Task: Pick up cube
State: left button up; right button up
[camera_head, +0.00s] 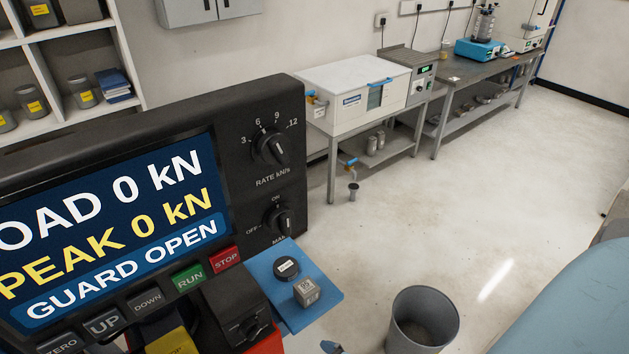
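A small grey concrete cube (306,291) with markings on its top face sits on a light blue tray or plate (325,273), close to the front of the test machine's panel. A round black object with a white label (287,269) lies on the same tray, just behind and left of the cube. The cube appears upright and nothing is touching it from above. Neither of my grippers can be made out in the head view.
A control panel (267,200) reading "GUARD OPEN" fills the left. A grey bin (424,317) stands on the floor right of the tray. A large light blue surface (585,300) fills the lower right. The floor between is mostly clear; benches with equipment (362,85) line the wall.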

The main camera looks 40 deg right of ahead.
aim_at(305, 291)
jog(key=k+z, duration=0.2)
jog(key=z, duration=0.75)
